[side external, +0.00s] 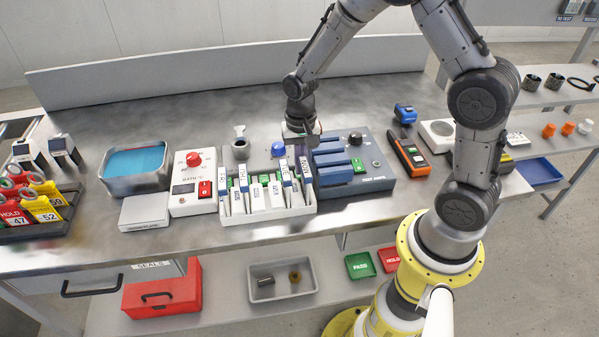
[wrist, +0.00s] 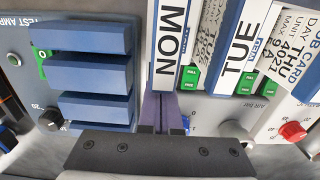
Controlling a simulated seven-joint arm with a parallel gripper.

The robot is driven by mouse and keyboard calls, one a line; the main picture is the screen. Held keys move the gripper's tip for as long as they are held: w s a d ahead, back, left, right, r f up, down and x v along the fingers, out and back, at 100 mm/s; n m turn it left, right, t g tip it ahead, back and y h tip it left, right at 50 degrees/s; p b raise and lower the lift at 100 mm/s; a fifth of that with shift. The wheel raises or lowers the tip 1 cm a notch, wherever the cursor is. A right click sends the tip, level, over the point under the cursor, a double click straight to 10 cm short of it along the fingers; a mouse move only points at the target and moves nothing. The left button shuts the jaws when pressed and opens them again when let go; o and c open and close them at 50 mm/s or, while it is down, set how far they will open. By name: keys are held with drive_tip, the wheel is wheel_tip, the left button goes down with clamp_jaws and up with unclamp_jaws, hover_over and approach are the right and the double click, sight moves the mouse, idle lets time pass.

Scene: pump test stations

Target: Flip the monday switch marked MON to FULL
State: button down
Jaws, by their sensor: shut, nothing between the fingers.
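The tall label marked MON (wrist: 168,40) stands upright in the wrist view, beside the TUE label (wrist: 238,48). A green tab with small white lettering (wrist: 190,78) shows between these two labels; I cannot tell which day it belongs to. The MON switch lever and its setting cannot be made out. My gripper (wrist: 160,98) is shut and empty, its fingertips just below the bottom end of the MON label; whether they touch anything is unclear. In the side external view my gripper (side external: 301,134) is above the back right of the white rack (side external: 268,218) of day labels.
A grey station (side external: 377,180) with blue ribbed blocks (side external: 331,160) and a black knob (side external: 355,138) stands close on the right. Left of the rack is a white bath box (side external: 184,205) with a red knob (side external: 193,159). A blue knob (side external: 278,149) stands behind the rack.

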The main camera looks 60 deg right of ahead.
drive_tip(key=shift+f, duration=0.65)
idle(0.3)
drive_tip(key=shift+r, duration=3.55)
wheel_tip(320, 180, up, 6)
drive_tip(key=t, duration=0.2)
hover_over(297, 177)
drive_tip(key=s+a+r+n+t, duration=0.2)
drive_tip(key=s+r, duration=0.4)
drive_tip(key=r, duration=0.4)
drive_tip(key=s+n+t, duration=0.1)
drive_tip(key=s+n, duration=0.6)
drive_tip(key=s, duration=0.7)
drive_tip(key=shift+a+t, duration=0.3)
